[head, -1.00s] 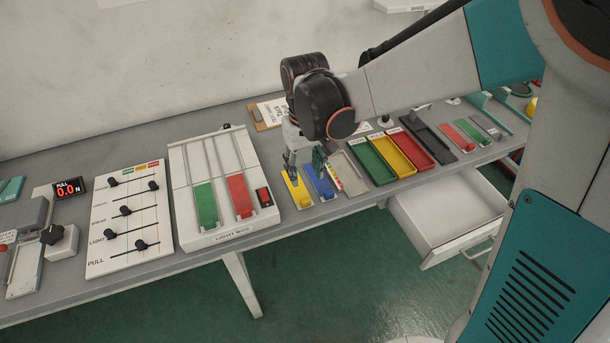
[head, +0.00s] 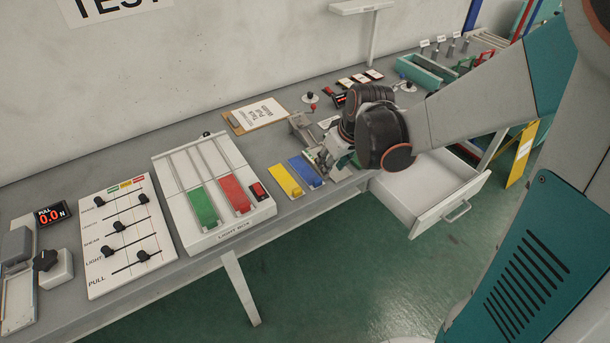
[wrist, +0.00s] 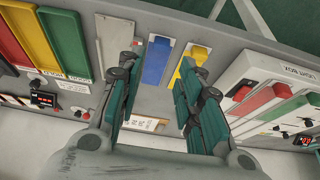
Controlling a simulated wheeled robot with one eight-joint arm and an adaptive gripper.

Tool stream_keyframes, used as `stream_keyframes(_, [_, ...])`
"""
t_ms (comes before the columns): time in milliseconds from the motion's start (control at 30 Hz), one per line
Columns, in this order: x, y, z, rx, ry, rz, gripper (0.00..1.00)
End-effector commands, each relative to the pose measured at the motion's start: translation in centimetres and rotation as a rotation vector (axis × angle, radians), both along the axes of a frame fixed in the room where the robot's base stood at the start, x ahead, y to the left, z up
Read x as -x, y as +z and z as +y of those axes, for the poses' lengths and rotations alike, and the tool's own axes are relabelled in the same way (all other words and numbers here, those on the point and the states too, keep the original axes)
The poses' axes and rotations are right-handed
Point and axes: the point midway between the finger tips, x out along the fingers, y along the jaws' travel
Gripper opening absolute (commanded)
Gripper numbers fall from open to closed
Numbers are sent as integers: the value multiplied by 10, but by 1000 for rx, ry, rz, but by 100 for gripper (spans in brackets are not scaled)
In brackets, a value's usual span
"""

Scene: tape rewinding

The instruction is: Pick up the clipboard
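The clipboard (head: 256,116) lies flat at the back of the bench in the head view, a brown board with a white printed sheet. It is to the left of my gripper (head: 334,162) and apart from it. In the wrist view, part of a white sheet, likely the clipboard's (wrist: 145,124), shows between my finger bases. My gripper (wrist: 170,62) is open, its two dark green fingers apart with nothing between them. It is over the bench's front part, just right of the blue strip (head: 305,170).
A yellow strip (head: 284,181) lies beside the blue one. The white light box (head: 213,190) stands to the left, with a slider panel (head: 125,235) beyond it. An open drawer (head: 432,187) juts out below the bench. Red, yellow and green trays (wrist: 64,49) show in the wrist view.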

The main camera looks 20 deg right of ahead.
Motion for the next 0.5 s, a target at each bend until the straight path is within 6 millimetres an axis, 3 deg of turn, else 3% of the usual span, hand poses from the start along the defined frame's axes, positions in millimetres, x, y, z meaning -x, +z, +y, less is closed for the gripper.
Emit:
stream_keyframes(33, [-5,-14,2,0,1,0,33])
stream_keyframes(200, [-16,-42,5,0,0,1,33])
stream_keyframes(500, [-23,-59,9,1,0,2,33])
